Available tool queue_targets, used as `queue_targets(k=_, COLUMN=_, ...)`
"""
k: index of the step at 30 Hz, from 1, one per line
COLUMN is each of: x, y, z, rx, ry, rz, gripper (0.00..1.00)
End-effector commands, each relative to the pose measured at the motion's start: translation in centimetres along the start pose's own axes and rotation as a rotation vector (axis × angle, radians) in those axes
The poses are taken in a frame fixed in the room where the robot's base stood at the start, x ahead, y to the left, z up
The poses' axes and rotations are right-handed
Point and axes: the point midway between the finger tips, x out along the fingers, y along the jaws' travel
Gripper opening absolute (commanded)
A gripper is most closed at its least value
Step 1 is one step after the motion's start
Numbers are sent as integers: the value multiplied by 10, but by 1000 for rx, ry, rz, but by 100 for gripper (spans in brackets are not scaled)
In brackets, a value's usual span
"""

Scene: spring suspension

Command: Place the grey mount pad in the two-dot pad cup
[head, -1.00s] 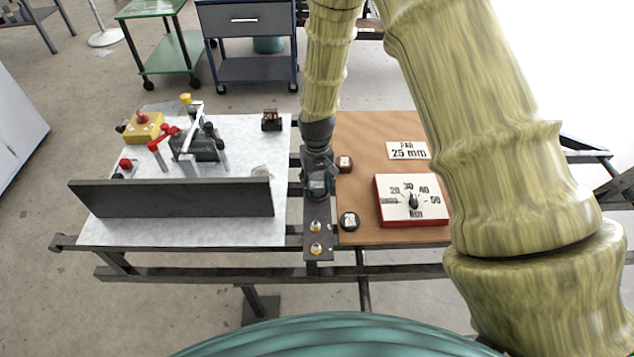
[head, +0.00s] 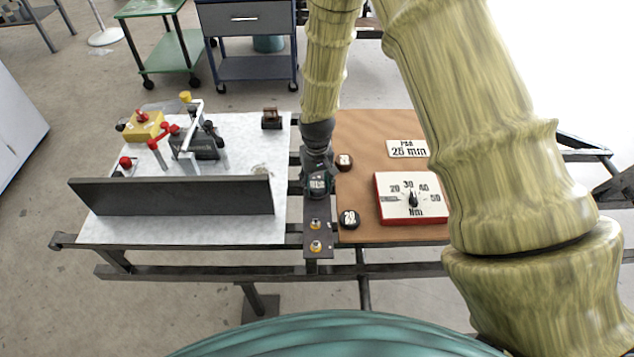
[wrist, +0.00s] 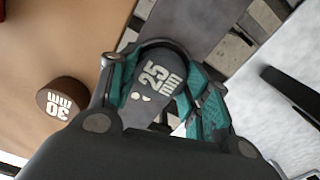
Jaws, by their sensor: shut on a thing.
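The grey mount pad (wrist: 157,78), marked 25 mm, is between the teal fingers of my gripper (wrist: 158,90) in the wrist view. My gripper is shut on it. Two pale dots show beside the number; I cannot tell whether they belong to the pad or to something beneath it. In the head view my gripper (head: 318,188) is low over the dark metal strip (head: 318,240) between the two boards. The gripper hides that part of the strip. I cannot make out the two-dot pad cup, nor whether the pad touches anything below.
A red-edged dial box (head: 410,215) and a 25 mm sign (head: 407,149) stand to the right. A dark upright panel (head: 170,196) crosses the pale board.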

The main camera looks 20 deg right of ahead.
Motion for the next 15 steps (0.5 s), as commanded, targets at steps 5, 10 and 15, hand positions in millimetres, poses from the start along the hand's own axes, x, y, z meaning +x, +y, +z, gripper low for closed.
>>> queue_targets(k=5, x=8, y=0, z=2, rx=0, ry=-5, rz=0, gripper=20)
queue_targets(k=10, x=13, y=0, z=4, rx=0, ry=-7, rz=0, gripper=20)
queue_targets(k=15, x=16, y=0, z=5, rx=0, ry=-9, rz=0, gripper=21)
